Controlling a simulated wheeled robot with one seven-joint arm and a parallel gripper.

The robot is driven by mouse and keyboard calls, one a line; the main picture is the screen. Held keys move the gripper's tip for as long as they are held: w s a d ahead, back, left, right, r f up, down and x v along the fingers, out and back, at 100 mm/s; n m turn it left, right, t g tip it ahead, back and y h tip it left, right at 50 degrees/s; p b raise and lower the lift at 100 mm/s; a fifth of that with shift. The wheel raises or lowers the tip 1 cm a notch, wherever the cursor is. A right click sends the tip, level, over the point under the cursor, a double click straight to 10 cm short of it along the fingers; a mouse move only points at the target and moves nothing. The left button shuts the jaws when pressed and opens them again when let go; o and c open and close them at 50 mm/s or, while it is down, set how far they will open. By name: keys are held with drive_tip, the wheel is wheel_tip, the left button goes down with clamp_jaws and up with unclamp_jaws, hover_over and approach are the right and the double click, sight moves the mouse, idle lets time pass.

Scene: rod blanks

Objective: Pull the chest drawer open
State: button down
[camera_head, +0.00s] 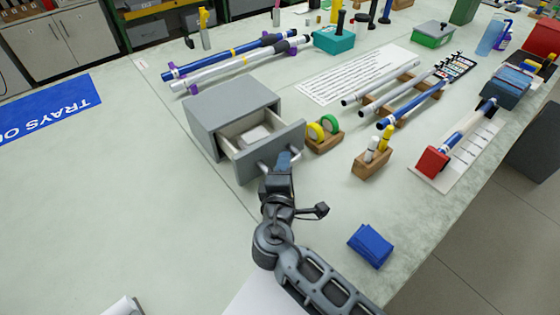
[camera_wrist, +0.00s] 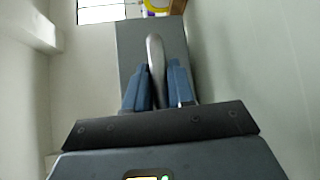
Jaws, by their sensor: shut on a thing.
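The grey chest (camera_head: 232,103) stands on the bench with its drawer (camera_head: 262,135) pulled partly out toward my arm. The drawer's pale inside is visible and holds a light, flat item (camera_head: 254,134). My gripper (camera_head: 284,160) is at the drawer front, shut on the bar handle. In the wrist view the handle (camera_wrist: 155,62) runs between the two blue fingers of my gripper (camera_wrist: 158,85), with the grey drawer front (camera_wrist: 130,50) behind it. The part of the handle between the fingers is hidden in the head view.
A wooden holder with yellow and green tape rolls (camera_head: 323,137) stands close right of the drawer.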

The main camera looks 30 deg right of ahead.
drive_tip(key=shift+s, duration=0.45)
drive_tip(key=c, duration=1.1)
unclamp_jaws()
drive_tip(key=shift+b+v, duration=0.6)
drive_tip(key=shift+v, duration=3.3)
drive_tip(key=shift+f, duration=0.1)
